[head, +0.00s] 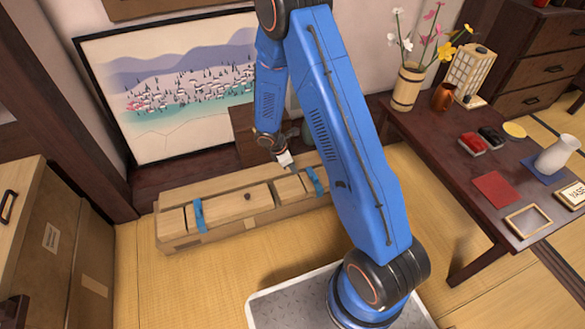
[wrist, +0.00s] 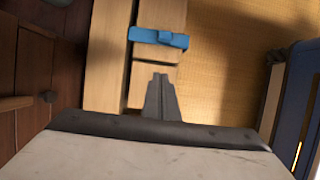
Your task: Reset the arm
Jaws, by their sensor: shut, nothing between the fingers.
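My gripper (head: 285,174) is at the end of my blue arm, over the right part of a long wooden box (head: 230,222) on the tatami floor. In the wrist view, my gripper (wrist: 160,78) shows its dark fingers closed together with nothing between them. A blue strap (wrist: 160,38) crosses the box ahead of the fingertips. In the head view, one blue strap (head: 199,215) is at the box's left and another blue strap (head: 315,181) is near my forearm. My arm hides part of the box's right end.
A dark low table (head: 455,190) at the right holds a white vase (head: 558,155), a flower pot (head: 408,86) and small items. A wooden cabinet (head: 60,240) stands at the left. A framed landscape picture (head: 180,95) is behind the box. Open tatami (head: 180,290) lies in front.

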